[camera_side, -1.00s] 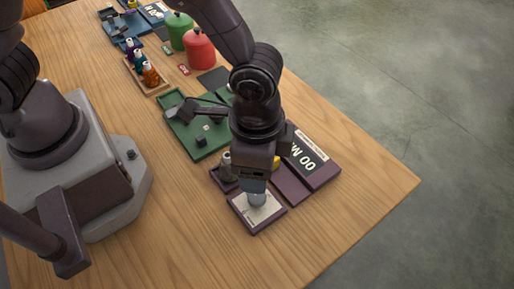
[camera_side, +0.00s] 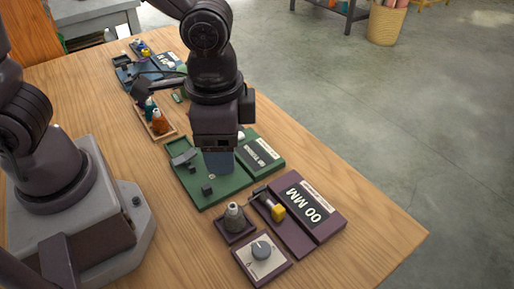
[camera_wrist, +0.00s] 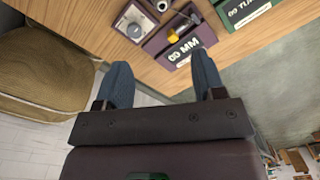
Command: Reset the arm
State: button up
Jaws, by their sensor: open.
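My gripper (camera_side: 220,172) hangs in the side view in front of the green board (camera_side: 207,200); its height above it is hard to judge. In the wrist view its two blue fingers (camera_wrist: 162,70) are apart, with nothing between them. The purple dial box (camera_side: 262,262) with a grey knob lies at the front of the table, clear of my gripper. The purple board (camera_side: 322,218) reading "00 MM" lies beside it, with a yellow piece (camera_side: 278,212) on it; it also shows in the wrist view (camera_wrist: 203,36).
A small purple tray holds a grey bottle-like item (camera_side: 234,216). A wooden tray (camera_side: 172,132) of small bottles and a blue board (camera_side: 122,78) lie farther back. The wooden table's (camera_side: 375,240) right front corner is bare. A wicker basket (camera_side: 386,25) stands on the floor.

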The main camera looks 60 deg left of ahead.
jog(key=s+a+r+n+t, duration=0.2)
jog(key=a+r+n, duration=0.1)
jog(key=a+r, duration=0.3)
jog(key=s+a+r+n+t, duration=0.2)
jog(key=a+r+n+t, duration=0.1)
jog(key=a+r, duration=0.3)
jog(key=a, duration=0.2)
jog(key=shift+s+a+r+n, duration=0.2)
jog(key=shift+s+a+n, duration=0.1)
jog(key=shift+n, duration=0.1)
